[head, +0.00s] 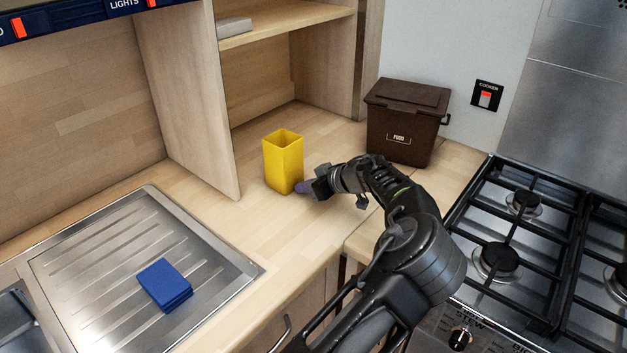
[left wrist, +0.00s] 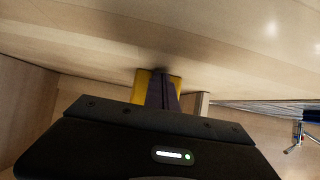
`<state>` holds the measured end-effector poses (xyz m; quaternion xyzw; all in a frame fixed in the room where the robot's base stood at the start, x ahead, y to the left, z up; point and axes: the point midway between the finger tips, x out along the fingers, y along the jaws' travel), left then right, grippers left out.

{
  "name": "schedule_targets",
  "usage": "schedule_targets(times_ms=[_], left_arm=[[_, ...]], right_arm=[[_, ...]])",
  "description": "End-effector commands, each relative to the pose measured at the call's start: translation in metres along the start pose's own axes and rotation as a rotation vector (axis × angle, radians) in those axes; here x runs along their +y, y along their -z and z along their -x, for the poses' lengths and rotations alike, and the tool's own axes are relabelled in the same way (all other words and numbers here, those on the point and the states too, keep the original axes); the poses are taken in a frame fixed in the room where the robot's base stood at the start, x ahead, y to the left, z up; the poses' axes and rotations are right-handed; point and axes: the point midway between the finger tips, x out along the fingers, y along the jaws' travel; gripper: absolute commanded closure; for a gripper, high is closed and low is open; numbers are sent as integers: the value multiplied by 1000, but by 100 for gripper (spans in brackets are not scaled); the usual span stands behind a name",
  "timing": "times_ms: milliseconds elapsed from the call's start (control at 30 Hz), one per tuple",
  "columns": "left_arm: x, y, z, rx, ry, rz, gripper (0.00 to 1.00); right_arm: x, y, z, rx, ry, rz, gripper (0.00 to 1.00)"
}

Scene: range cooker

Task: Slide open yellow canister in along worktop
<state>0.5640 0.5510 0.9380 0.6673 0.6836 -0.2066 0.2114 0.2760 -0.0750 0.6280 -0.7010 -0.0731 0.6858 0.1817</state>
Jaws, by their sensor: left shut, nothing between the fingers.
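The open yellow canister (head: 282,163) stands upright on the wooden worktop (head: 245,222), in front of the shelf unit's opening. It is square and empty as far as I can see into it. My left gripper (head: 302,187) is shut and empty, low over the worktop at the canister's lower right side. Its fingertips are at or very near the canister wall; I cannot tell whether they touch. In the left wrist view the shut fingers (left wrist: 162,92) point at the canister (left wrist: 143,80) and hide its middle. My right gripper is not in view.
A brown food bin (head: 405,122) stands behind and right of my gripper. The gas hob (head: 497,258) is at the right. A steel drainer (head: 95,262) with a blue cloth (head: 165,285) is at the left. A wooden shelf panel (head: 190,100) stands left of the canister.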

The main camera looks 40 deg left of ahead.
Motion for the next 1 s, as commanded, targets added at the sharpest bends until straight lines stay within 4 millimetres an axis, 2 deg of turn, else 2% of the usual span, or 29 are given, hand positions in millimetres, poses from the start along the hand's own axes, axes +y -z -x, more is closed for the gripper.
schedule_targets(times_ms=[1000], left_arm=[[0, 23, -34, 0, 0, 1, 100]], right_arm=[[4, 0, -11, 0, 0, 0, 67]])
